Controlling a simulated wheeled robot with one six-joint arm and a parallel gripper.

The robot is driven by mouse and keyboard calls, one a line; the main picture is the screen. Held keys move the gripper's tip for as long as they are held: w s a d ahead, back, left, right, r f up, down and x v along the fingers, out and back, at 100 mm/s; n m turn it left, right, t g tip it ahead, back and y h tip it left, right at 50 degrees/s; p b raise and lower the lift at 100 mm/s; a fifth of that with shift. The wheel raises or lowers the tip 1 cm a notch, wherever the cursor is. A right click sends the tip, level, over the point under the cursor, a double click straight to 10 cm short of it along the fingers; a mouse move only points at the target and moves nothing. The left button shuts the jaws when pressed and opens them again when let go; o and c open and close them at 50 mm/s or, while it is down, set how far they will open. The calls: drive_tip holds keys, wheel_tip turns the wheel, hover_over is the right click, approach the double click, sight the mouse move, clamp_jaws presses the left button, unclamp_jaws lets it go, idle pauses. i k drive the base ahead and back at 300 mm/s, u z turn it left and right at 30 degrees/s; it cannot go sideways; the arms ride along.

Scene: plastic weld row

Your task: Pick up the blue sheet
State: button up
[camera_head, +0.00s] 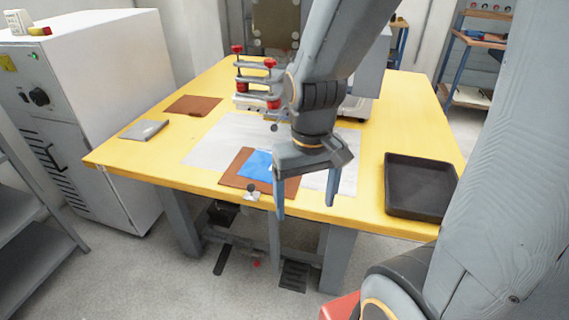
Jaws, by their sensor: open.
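The blue sheet (256,165) lies on a brown sheet (232,181) near the front edge of the yellow table (160,172). A white mat (213,150) lies under and behind them. My gripper (304,213) hangs above the front edge of the table, to the right of the blue sheet in the picture. It is open, fingers pointing down, with nothing between them. My gripper and wrist hide the right part of the blue sheet and some of the brown sheet.
A black tray (420,187) stands at the table's right. A grey plate (144,130) and another brown sheet (193,105) lie at the left. A machine with red knobs (270,63) stands at the back. A small silver fitting (252,193) sits at the front edge.

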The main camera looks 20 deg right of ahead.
sight(258, 166)
drive_tip(key=u, duration=0.05)
drive_tip(key=k, duration=1.1)
drive_tip(key=z, duration=0.75)
drive_tip(key=i, duration=1.25)
drive_tip(key=u, duration=0.85)
drive_tip(key=i, duration=0.35)
drive_tip(key=u, duration=0.2)
